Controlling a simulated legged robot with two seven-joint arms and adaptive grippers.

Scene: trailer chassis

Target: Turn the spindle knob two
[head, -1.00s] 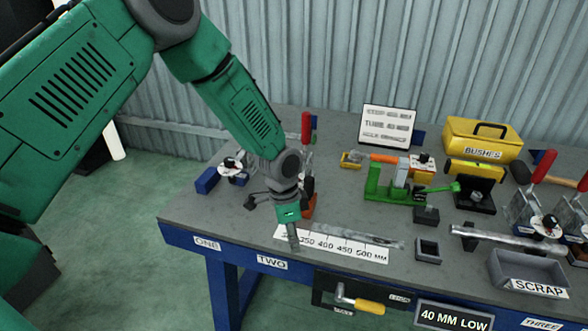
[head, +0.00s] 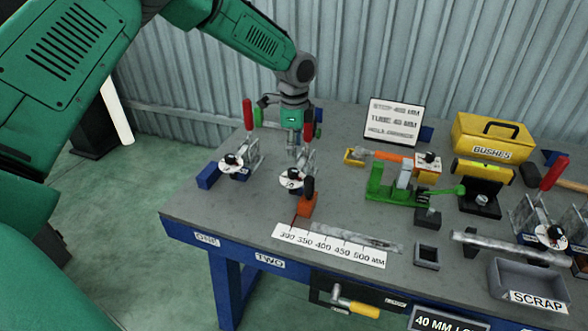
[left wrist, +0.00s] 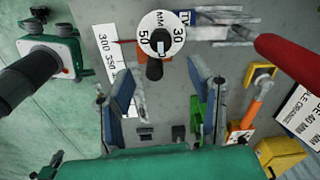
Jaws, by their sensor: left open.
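Spindle knob two (head: 292,178) is a black knob on a white dial, on the second clamp stand above the TWO label (head: 269,260). In the left wrist view the knob (left wrist: 160,42) sits on a dial whose marks read 50, 30 and MM. My left gripper (head: 293,152) points down just behind the dial in the head view. In the left wrist view its fingers (left wrist: 162,78) are wide apart with nothing between them, and the knob lies beyond the gap, apparently untouched. My right gripper is not in view.
A similar stand with knob one (head: 232,162) and a red lever (head: 247,114) is close on the left. Another red lever (left wrist: 290,55) is near my gripper. A green fixture (head: 395,190) stands to the right. A ruler strip (head: 330,247) lies in front.

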